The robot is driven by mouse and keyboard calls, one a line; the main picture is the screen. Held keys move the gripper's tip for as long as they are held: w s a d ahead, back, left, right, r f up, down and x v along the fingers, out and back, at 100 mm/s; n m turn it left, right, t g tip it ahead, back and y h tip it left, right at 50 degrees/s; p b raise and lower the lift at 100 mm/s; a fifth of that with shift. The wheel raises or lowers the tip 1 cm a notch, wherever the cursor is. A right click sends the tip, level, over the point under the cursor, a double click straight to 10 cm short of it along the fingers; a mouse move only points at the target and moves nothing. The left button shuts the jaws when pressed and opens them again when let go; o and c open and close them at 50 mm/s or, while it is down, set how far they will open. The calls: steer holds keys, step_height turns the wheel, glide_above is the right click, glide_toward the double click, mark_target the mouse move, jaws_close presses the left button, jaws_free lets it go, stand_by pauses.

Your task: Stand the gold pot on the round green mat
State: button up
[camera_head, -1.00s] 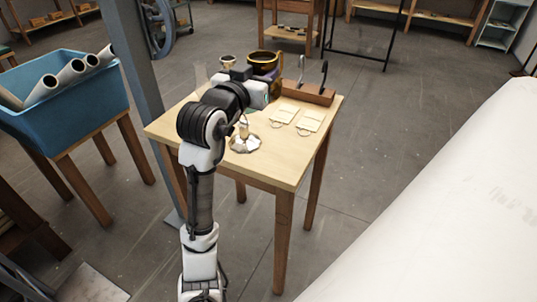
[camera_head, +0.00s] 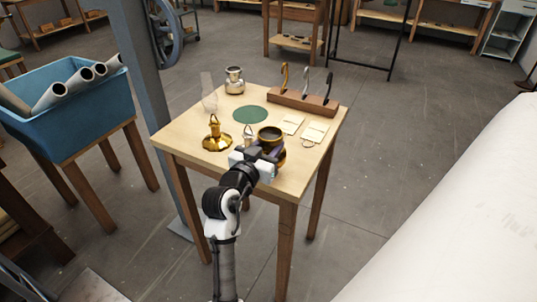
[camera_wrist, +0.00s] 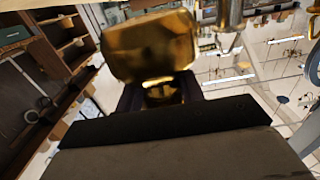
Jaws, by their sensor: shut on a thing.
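My gripper (camera_head: 262,152) is shut on the gold pot (camera_head: 270,135), near the front of the wooden table. The pot is round, dark gold and open at the top, and it looks upright. I cannot tell how far it is above the table. In the wrist view, the pot's gold side (camera_wrist: 150,45) is blurred beyond my gripper (camera_wrist: 162,95). The round green mat (camera_head: 250,114) lies bare on the table, behind and left of the pot, apart from it.
A gold lamp base (camera_head: 217,140) stands left of my gripper. A wooden hook rack (camera_head: 302,102) and pale tags (camera_head: 315,132) are on the right. A small upright piece (camera_head: 248,131) is partly hidden.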

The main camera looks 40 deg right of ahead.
steer(key=shift+f, duration=1.6)
steer(key=shift+f, duration=0.15)
steer(key=o, duration=1.2)
